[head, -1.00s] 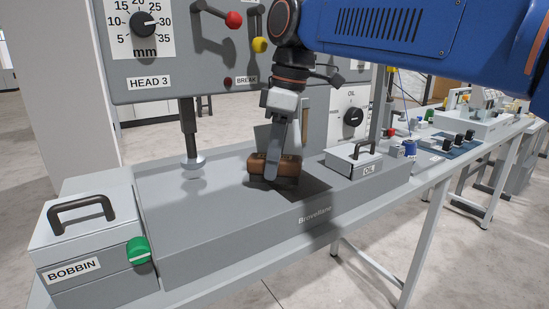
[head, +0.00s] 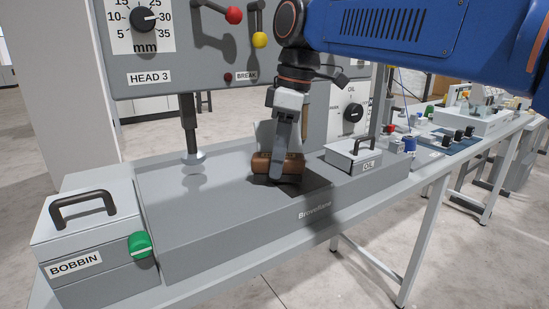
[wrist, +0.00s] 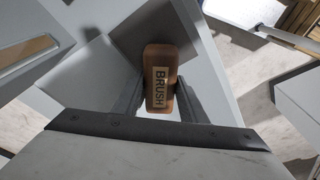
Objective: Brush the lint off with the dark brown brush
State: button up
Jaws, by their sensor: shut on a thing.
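The dark brown brush (head: 264,163) is on the grey machine bed (head: 215,200), right of the presser foot. My gripper (head: 284,165) points down and is shut on the brush. In the wrist view the brush (wrist: 160,78), labelled BRUSH, sits between the two dark fingers (wrist: 160,100). The brush's underside is hidden, so I cannot tell whether its bristles touch the bed. I cannot make out any lint in these frames.
The presser foot (head: 194,157) hangs left of the brush. The BOBBIN box (head: 90,236) with a green knob (head: 140,244) stands at the left. The OIL box (head: 345,158) with a black handle is close on the right. The bed's front left is clear.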

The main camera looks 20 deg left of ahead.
aim_at(270, 156)
jog(key=shift+o, duration=1.2)
jog(key=shift+w+d+r, duration=0.1)
jog(key=shift+w+d, duration=0.4)
jog(key=shift+w, duration=0.2)
jog(key=shift+w+d, duration=0.45)
jog(key=shift+w, duration=0.2)
jog(key=shift+s+a, duration=0.1)
jog(key=shift+s, duration=0.05)
jog(key=shift+s+a+f, duration=0.2)
jog(key=shift+s+a, duration=1.1)
jog(key=shift+s, duration=0.15)
grip_shut()
jog(key=shift+r, duration=3.05)
jog(key=shift+r, duration=1.5)
jog(key=shift+s, duration=0.1)
